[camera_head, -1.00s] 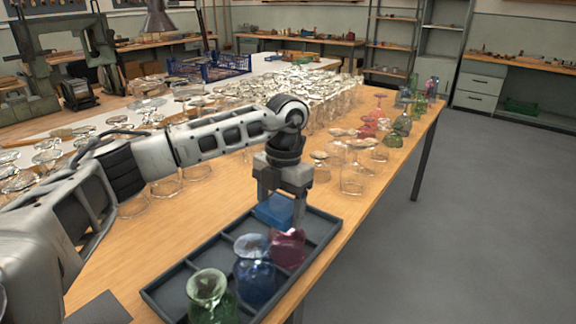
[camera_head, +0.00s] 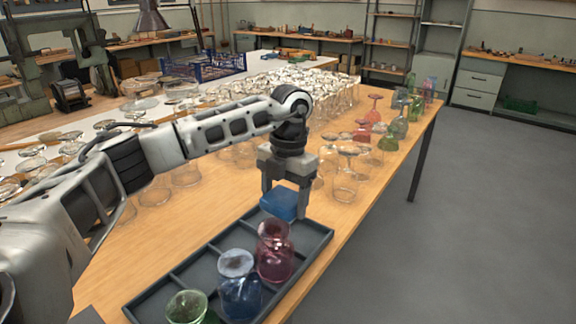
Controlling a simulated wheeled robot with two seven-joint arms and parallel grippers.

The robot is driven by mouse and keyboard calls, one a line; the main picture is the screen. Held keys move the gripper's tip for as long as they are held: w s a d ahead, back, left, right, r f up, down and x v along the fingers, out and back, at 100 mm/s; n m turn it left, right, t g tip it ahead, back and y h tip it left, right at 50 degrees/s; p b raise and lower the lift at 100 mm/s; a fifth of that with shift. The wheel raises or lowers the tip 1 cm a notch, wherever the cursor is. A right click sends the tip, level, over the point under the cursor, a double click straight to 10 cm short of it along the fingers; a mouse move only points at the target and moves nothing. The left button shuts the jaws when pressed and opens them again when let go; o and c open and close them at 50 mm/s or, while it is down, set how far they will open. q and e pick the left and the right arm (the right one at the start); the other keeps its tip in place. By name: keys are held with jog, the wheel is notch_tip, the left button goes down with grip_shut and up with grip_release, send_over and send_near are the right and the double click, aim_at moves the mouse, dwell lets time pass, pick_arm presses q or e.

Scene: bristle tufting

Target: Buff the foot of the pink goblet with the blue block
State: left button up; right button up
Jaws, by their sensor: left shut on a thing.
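The pink goblet (camera_head: 274,254) stands at the far end of the dark tray, a deep-pink glass with a rounded top. Its foot is hard to make out. The blue block (camera_head: 283,205) is held between the fingers of my left gripper (camera_head: 287,193), just behind and above the pink goblet over the tray's far end. A small gap seems to separate block and goblet, but I cannot tell the exact distance. My right gripper is not in view.
The compartmented tray (camera_head: 318,236) also holds a blue glass (camera_head: 239,284) and a green glass (camera_head: 187,307) nearer me. Many clear and coloured glasses crowd the wooden table (camera_head: 340,212) behind. Open floor (camera_head: 470,220) lies to the right.

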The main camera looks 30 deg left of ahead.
pick_arm(q)
jog(key=shift+s+r+p, duration=0.2)
jog(key=shift+r+p, duration=0.4)
jog(key=shift+r, duration=0.5)
notch_tip(320, 180, up, 2)
jog(key=shift+r+p, duration=0.1)
jog(key=shift+p, duration=0.8)
jog(key=shift+r+p, duration=0.5)
jog(key=shift+r, duration=0.3)
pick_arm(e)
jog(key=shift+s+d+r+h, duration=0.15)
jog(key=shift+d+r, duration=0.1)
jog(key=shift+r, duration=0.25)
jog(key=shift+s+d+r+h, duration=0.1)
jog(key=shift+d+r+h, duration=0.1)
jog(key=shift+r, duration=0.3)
